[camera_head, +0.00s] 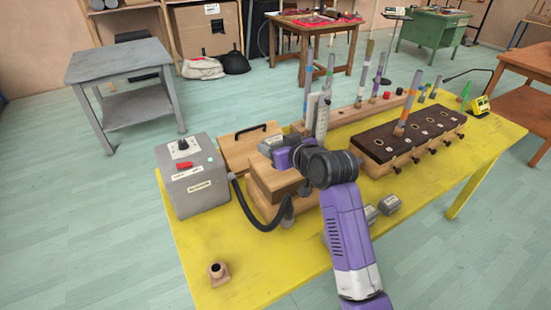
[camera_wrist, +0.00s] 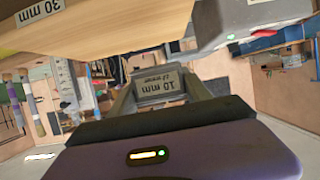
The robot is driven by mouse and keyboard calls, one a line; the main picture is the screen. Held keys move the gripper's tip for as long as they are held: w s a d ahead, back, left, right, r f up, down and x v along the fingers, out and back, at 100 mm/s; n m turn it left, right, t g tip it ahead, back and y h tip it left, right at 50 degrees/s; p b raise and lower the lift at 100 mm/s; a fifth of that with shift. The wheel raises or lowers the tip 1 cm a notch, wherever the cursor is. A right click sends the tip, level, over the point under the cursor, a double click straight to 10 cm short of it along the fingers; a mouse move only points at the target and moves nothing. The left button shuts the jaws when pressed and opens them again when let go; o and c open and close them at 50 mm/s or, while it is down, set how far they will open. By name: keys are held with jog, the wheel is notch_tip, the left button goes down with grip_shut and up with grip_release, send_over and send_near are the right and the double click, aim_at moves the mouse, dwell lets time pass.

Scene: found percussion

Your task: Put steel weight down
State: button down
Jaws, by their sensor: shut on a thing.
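The steel weight, a grey block with a pale label, shows between my fingers in the wrist view (camera_wrist: 163,86). My gripper (camera_wrist: 160,90) is shut on it. In the head view the grey weight (camera_head: 270,145) shows at the end of my purple gripper, above or against the wooden block (camera_head: 262,182). I cannot tell whether the weight touches the wood. My arm hides part of the block. Two more grey weights (camera_head: 389,204) lie on the yellow table (camera_head: 240,275) to the right of my arm.
A grey control box (camera_head: 190,178) stands left, with a black hose beside the wooden block. A wooden lid with a handle (camera_head: 250,148) is behind. A dark rack (camera_head: 415,138) with a tube stands right. A small wooden socket (camera_head: 218,273) sits in front; the table's front left is mostly clear.

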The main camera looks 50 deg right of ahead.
jog(key=shift+f, duration=2.35)
jog(key=shift+f, duration=0.15)
jog(key=shift+c, duration=2.4)
grip_release()
